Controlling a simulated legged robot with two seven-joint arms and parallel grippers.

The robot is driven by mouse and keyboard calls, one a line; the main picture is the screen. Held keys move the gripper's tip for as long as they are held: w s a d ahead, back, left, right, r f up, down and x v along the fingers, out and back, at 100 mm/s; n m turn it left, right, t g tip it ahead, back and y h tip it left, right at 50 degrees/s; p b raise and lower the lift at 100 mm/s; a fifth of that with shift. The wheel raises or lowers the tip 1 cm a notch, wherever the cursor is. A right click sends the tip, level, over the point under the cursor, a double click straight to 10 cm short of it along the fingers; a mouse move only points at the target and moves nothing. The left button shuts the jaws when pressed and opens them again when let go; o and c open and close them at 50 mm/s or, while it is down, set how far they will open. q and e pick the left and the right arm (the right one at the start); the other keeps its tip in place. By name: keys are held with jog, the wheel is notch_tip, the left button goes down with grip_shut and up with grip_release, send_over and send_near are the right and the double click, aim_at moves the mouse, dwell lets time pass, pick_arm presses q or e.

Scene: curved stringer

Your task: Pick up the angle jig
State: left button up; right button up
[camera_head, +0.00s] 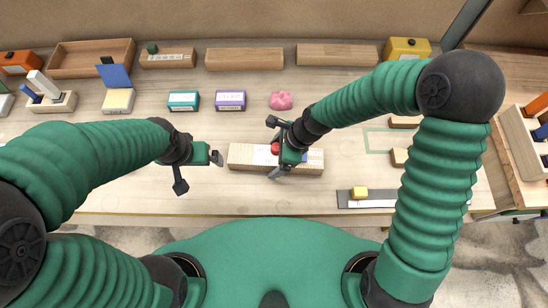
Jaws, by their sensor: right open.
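A long pale wooden block (245,155) lies at the front middle of the bench, with a white patch, a small red part (275,148) and a blue patch on top. No label names the angle jig, so I cannot tell whether it is this piece. My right gripper (274,147) is over the middle of the block, its dark fingers apart on either side of the red part, and it hides some of the block. I cannot tell if it touches. My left gripper (199,173) is open and empty, left of the block.
A grey strip with a yellow block (359,193) lies at the front right. Teal (184,101) and purple (230,100) boxes and a pink piggy-shaped item (281,100) stand behind. Wooden trays (244,59) line the back. Small wooden pieces (404,122) lie right, partly behind my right arm.

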jog(key=shift+f, duration=0.5)
jog(key=shift+w+d+f, duration=0.15)
jog(key=shift+w+d, duration=0.05)
jog(key=shift+d, duration=0.05)
jog(key=shift+s+a, duration=0.1)
jog(key=shift+a, duration=0.25)
jog(key=c, duration=0.9)
jog(key=shift+d, duration=0.15)
grip_shut()
